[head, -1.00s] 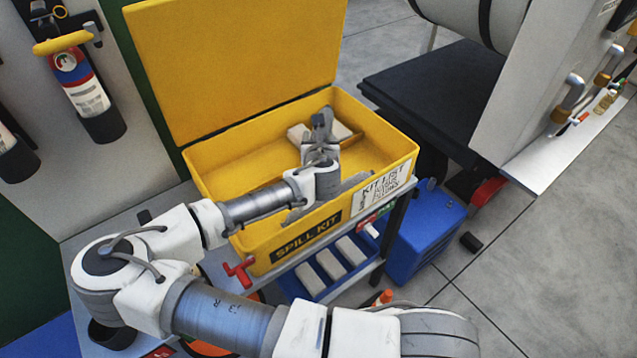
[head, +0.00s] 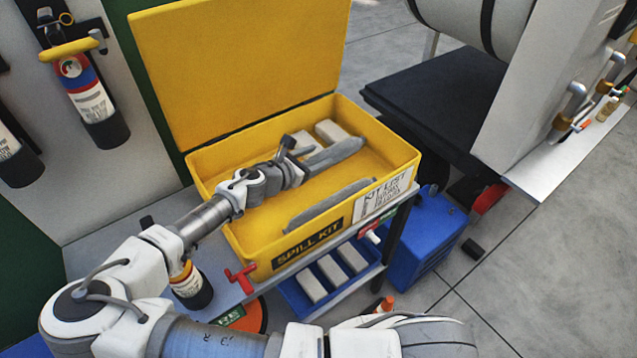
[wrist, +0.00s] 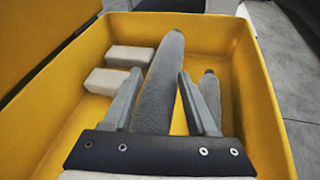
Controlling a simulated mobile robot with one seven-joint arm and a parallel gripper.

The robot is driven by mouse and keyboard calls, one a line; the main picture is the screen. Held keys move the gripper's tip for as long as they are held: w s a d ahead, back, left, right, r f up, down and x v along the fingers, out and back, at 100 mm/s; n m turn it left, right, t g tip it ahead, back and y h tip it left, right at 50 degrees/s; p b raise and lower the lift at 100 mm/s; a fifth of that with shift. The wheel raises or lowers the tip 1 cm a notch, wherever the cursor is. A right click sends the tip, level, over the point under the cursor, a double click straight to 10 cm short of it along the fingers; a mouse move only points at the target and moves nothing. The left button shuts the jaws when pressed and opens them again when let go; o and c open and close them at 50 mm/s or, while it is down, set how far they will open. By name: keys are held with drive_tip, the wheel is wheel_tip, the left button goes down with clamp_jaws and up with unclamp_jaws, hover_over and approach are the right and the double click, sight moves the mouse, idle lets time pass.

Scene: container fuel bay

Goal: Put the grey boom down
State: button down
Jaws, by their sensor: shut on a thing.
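A long grey boom (head: 338,152) is between the fingers of my gripper (head: 298,168), inside the open yellow spill kit box (head: 226,242). In the wrist view the boom (wrist: 160,88) runs lengthwise between the two fingers of my gripper (wrist: 160,76) and points away toward the far wall. My gripper is shut on it. I cannot tell whether the boom touches the box floor. A second grey boom (head: 325,205) lies along the front wall of the box; it also shows in the wrist view (wrist: 210,96), right of the right finger.
Pale blocks (head: 331,131) lie at the back of the box, left of the held boom in the wrist view. The yellow lid (head: 235,70) stands open behind. A blue tray (head: 285,290) with pale blocks is on the shelf below. A fire extinguisher (head: 90,95) hangs at left.

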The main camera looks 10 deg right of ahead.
wheel_tip(320, 180, down, 8)
drive_tip(key=shift+r+b, duration=0.1)
drive_tip(key=shift+b, duration=0.2)
drive_tip(key=shift+c, duration=0.9)
unclamp_jaws()
drive_tip(key=v, duration=0.7)
drive_tip(key=shift+s+a+r, duration=0.15)
drive_tip(key=shift+s, duration=0.05)
